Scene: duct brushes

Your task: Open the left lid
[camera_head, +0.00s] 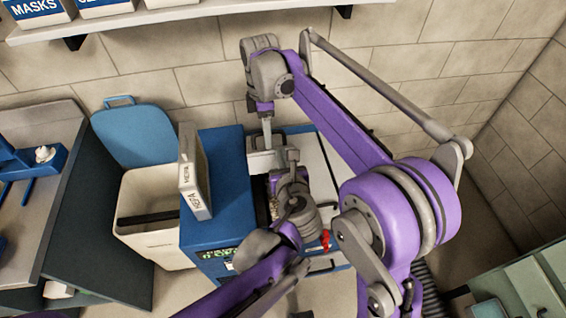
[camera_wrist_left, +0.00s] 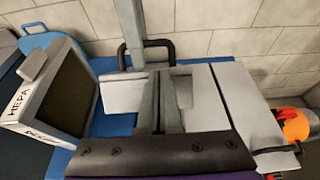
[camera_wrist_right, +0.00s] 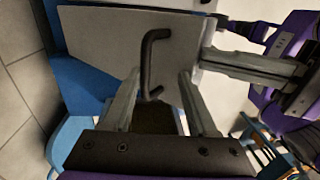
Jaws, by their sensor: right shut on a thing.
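The blue unit (camera_head: 225,158) stands at the middle with pale lid panels; one panel (camera_head: 318,165) shows at the right. A pale lid (camera_wrist_right: 105,45) with a dark bar handle (camera_wrist_right: 147,62) shows in the right wrist view; its angle is hard to tell. My right gripper (camera_wrist_right: 157,85) is shut on the handle, which lies between its fingers; the contact is unclear. My left gripper (camera_wrist_left: 158,82) has its fingers close together, above the pale panels, with nothing seen in them. In the head view my arms cover much of the unit's top.
A HEPA filter box (camera_head: 193,175) stands on the unit's left side. A pale bin (camera_head: 150,215) with a raised blue lid (camera_head: 133,132) is left of it. The tiled wall (camera_head: 205,85) is close behind. An orange object (camera_wrist_left: 293,126) is at the unit's right.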

